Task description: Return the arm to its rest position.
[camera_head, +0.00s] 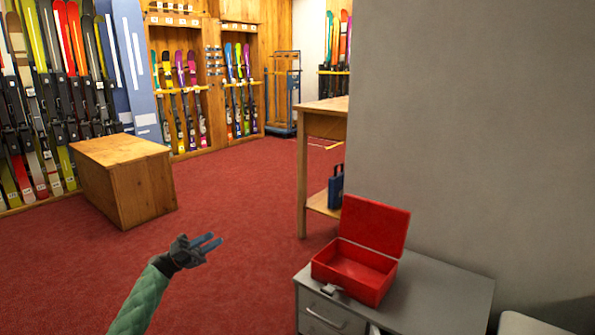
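My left gripper (215,239) is in the lower middle-left of the head view, at the end of my green-sleeved arm. Its two blue fingers point right and slightly up, with a narrow gap between them. It looks open and holds nothing. It is over the red carpet, apart from any furniture. My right gripper is not in view.
A red box (356,270) with its lid up stands on a grey drawer cabinet (440,298) at lower right. A wooden bench (120,180) stands left, a wooden table (322,122) right of centre. Ski racks line the back. The carpet (235,190) between is clear.

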